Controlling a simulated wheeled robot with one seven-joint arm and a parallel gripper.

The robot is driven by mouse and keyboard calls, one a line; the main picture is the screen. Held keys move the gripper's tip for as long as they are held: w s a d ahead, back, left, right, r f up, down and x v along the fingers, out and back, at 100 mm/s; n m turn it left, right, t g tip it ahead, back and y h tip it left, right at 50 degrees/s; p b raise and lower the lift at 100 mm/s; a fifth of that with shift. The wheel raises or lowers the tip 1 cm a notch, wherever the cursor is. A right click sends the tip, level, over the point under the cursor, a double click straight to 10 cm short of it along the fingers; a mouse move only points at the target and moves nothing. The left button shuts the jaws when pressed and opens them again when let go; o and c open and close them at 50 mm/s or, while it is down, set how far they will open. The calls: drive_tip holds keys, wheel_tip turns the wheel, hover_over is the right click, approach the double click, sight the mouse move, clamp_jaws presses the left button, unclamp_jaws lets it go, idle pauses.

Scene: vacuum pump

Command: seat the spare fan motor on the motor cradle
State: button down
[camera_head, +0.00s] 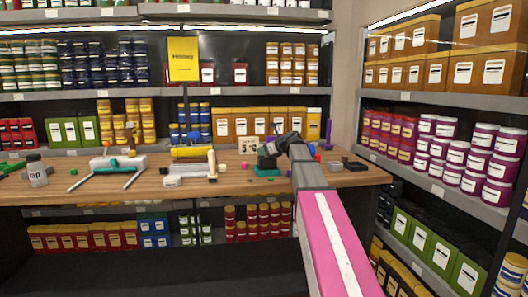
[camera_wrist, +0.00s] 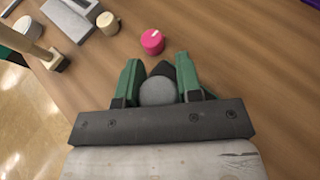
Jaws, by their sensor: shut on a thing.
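My gripper (camera_head: 266,162) is low over the wooden bench in the head view, right of the yellow roll assembly. In the wrist view my gripper (camera_wrist: 159,75) has its two green fingers on either side of a round grey and dark piece, which looks like the spare fan motor (camera_wrist: 157,91). Its grey round end faces the camera; its far side is dark and partly hidden. In the head view the held piece cannot be made out apart from the gripper. I cannot tell which part on the bench is the motor cradle.
A yellow roll (camera_head: 193,152) lies behind white-grey blocks (camera_head: 186,180) and a beige post (camera_head: 211,163). A pink knob-like cylinder (camera_wrist: 152,41) is just beyond the fingers. Loaded shelves stand behind and right.

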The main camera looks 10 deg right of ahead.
drive_tip(key=shift+f, duration=1.05)
idle(1.4)
drive_tip(key=c, duration=0.7)
unclamp_jaws()
drive_tip(key=shift+r, duration=4.45)
